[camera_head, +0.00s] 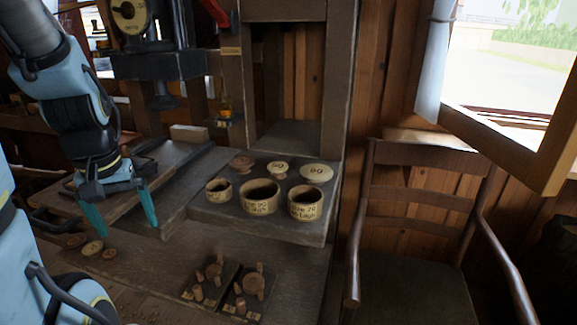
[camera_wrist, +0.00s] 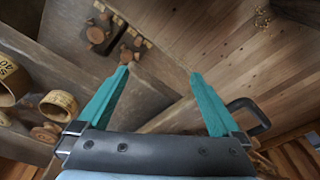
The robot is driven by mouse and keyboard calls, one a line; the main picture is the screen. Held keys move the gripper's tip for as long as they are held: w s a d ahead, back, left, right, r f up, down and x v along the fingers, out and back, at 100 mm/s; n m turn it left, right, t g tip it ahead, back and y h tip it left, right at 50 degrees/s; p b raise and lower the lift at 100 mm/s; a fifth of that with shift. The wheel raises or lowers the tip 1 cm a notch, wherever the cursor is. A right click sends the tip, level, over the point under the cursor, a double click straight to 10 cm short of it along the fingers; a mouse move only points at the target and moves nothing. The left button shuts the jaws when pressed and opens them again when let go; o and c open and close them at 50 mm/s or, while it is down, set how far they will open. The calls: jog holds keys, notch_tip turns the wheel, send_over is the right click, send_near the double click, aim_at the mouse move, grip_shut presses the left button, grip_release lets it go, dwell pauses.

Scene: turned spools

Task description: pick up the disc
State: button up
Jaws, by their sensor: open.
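I cannot tell which one the task means.
Two dark trays (camera_head: 243,307) with turned wooden pieces stand at the front. A chair (camera_head: 430,215) is at the right. The bench front between discs and trays is mostly clear.

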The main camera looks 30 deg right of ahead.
jog(key=w+d+r+m, duration=0.1)
jog(key=w+d, duration=0.1)
jog(key=w+d+r+m, duration=0.1)
jog(key=w+d+m, duration=0.1)
jog(key=d, duration=0.1)
jog(key=w+d+m, duration=0.2)
jog(key=w+d, duration=0.1)
jog(key=shift+w+r+b, duration=0.1)
jog(key=shift+r+b, duration=0.25)
jog(key=shift+r, duration=0.05)
jog(key=w+d+r+m+g, duration=0.1)
jog(key=w+d+r+m, duration=0.2)
jog(key=d, duration=0.5)
notch_tip(320, 180, up, 4)
jog(key=m+b, duration=0.1)
jog(key=m, duration=1)
send_over(277, 166)
jog(key=shift+g, duration=0.3)
jog(key=f, duration=0.4)
jog(key=shift+s+d+f, duration=0.1)
jog(key=shift+d+f, duration=0.1)
jog(key=shift+f, duration=0.1)
jog(key=shift+w+a+f+p, duration=0.1)
jog(key=shift+f+p, duration=0.4)
jog(key=shift+f, duration=0.85)
jog(key=shift+w+a+f+p, duration=0.1)
jog(key=shift+f+p, duration=0.4)
jog(key=shift+f, duration=0.85)
jog(key=shift+f, duration=0.25)
